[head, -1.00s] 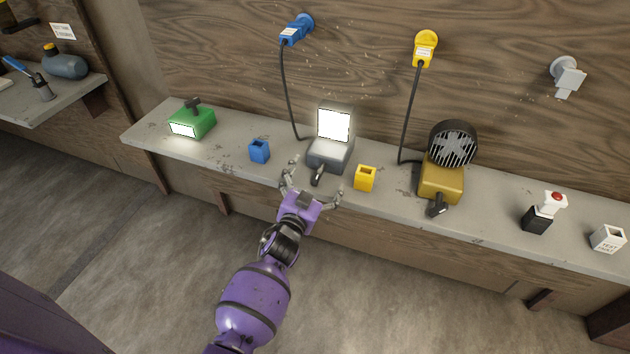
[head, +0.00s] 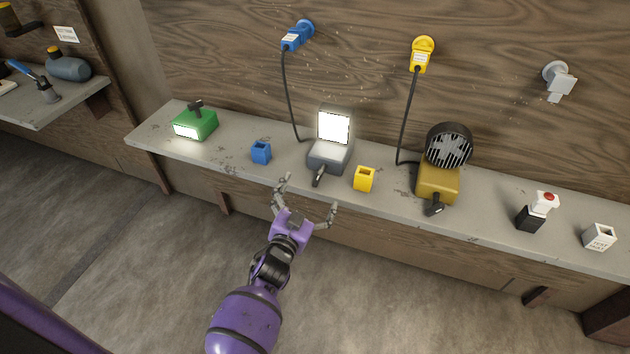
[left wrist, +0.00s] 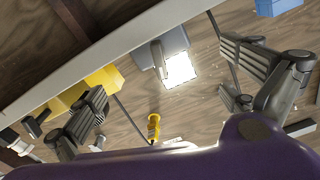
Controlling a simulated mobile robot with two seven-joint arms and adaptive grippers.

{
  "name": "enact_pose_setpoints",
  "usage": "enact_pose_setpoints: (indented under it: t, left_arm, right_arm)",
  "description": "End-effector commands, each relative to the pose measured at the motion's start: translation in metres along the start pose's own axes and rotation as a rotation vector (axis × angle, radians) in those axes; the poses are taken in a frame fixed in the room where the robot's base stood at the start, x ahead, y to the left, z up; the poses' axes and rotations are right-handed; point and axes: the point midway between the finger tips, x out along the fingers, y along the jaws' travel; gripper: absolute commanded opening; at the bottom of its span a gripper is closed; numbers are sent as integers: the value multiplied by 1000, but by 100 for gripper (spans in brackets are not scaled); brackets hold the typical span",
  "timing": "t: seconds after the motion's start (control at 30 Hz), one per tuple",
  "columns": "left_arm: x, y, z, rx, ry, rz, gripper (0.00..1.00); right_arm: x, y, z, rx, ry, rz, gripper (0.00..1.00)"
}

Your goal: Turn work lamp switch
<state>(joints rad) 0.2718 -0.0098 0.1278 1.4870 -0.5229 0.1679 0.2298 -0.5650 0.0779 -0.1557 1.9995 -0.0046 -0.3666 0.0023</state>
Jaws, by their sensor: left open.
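The work lamp is a grey box (head: 328,155) with a bright, lit square panel (head: 334,127) on the bench. Its black switch lever (head: 318,177) sticks out at the front, toward me. The lamp's glowing panel also shows in the left wrist view (left wrist: 180,69). My left gripper (head: 305,200) is open and empty, in front of the bench edge and below the lever, apart from it. Its two fingers stand wide in the left wrist view (left wrist: 175,100). My right gripper is not seen.
A blue holder (head: 261,152) and a yellow holder (head: 363,179) stand either side of the lamp. A yellow fan (head: 437,183) with its own lever is to the right, a green lit box (head: 194,124) to the left. Cords run from the blue plug (head: 297,37) and yellow plug (head: 421,56).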

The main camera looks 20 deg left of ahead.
Motion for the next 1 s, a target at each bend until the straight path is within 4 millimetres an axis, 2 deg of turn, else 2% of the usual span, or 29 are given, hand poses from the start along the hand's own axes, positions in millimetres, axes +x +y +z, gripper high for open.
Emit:
enact_pose_setpoints:
  t: [0.2,0.53,0.87,1.0]
  left_arm:
    - [-8,0,-1,0,1,0,100]
    - [-8,0,0,0,0,0,100]
    - [-8,0,0,1,0,0,100]
    - [-11,0,0,2,0,1,84]
  right_arm:
    - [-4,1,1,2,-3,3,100]
    - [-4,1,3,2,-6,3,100]
    - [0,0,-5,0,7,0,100]
    - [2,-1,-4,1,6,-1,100]
